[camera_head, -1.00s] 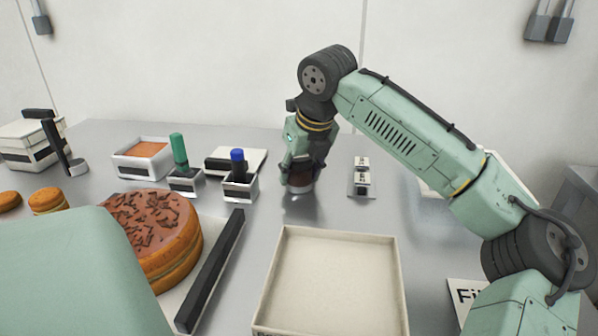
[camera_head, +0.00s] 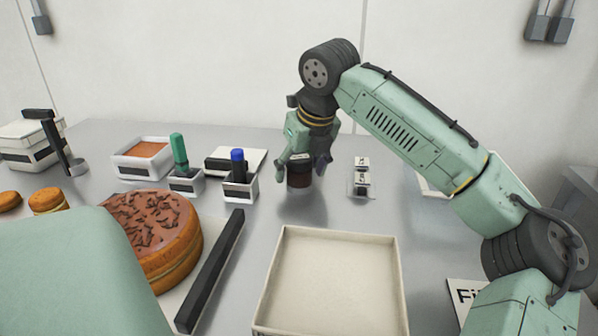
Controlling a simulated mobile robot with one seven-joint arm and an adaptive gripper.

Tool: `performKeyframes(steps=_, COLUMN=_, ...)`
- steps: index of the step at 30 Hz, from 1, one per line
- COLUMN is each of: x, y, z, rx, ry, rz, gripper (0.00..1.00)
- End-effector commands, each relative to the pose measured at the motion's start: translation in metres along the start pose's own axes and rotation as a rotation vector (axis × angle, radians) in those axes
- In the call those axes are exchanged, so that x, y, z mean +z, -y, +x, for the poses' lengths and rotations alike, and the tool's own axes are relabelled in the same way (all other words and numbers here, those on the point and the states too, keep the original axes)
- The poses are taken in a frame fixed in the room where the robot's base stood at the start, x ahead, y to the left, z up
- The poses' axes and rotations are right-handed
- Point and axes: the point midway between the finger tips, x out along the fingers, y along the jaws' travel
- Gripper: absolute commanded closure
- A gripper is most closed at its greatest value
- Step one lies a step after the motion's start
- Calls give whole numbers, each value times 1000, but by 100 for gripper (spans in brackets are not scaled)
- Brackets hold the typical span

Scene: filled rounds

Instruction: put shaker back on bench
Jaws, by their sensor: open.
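The shaker (camera_head: 300,178), a small dark brown cylinder with a dark top and a pale mark, appears upright at the bench (camera_head: 335,205), behind the cream tray. My gripper (camera_head: 301,170) points down over it and is open. One finger is to the left of the shaker and the other to its right. The upper end of the shaker lies between the fingers and is partly hidden by the gripper. Whether either finger still touches it I cannot tell.
An empty cream tray (camera_head: 287,229) is in front. Holders with a green-topped tool (camera_head: 179,150) and a blue-topped tool (camera_head: 237,157) stand left. A small labelled stand (camera_head: 361,178) is close on the right. A chocolate-topped cake (camera_head: 155,230) sits front left.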

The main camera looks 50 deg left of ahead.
Motion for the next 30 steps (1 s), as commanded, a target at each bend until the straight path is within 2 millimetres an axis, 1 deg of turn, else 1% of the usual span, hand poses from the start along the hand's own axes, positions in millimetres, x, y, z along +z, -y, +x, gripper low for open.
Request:
performKeyframes(steps=1, x=1, y=0, z=-10, rx=1, ry=4, rz=0, gripper=36)
performKeyframes(steps=9, x=1, y=0, z=-69, rx=1, ry=4, rz=-1, gripper=36)
performKeyframes(steps=12, x=1, y=0, z=-87, rx=1, ry=2, rz=-1, gripper=36)
performKeyframes(steps=15, x=0, y=-1, z=-100, rx=1, ry=2, rz=-1, gripper=36)
performKeyframes(steps=18, x=0, y=-1, z=-107, rx=2, ry=1, rz=-1, gripper=36)
performKeyframes(steps=21, x=0, y=0, z=-110, rx=2, ry=1, rz=-1, gripper=36)
performKeyframes(steps=30, x=0, y=0, z=-110, rx=1, ry=1, rz=-1, gripper=36)
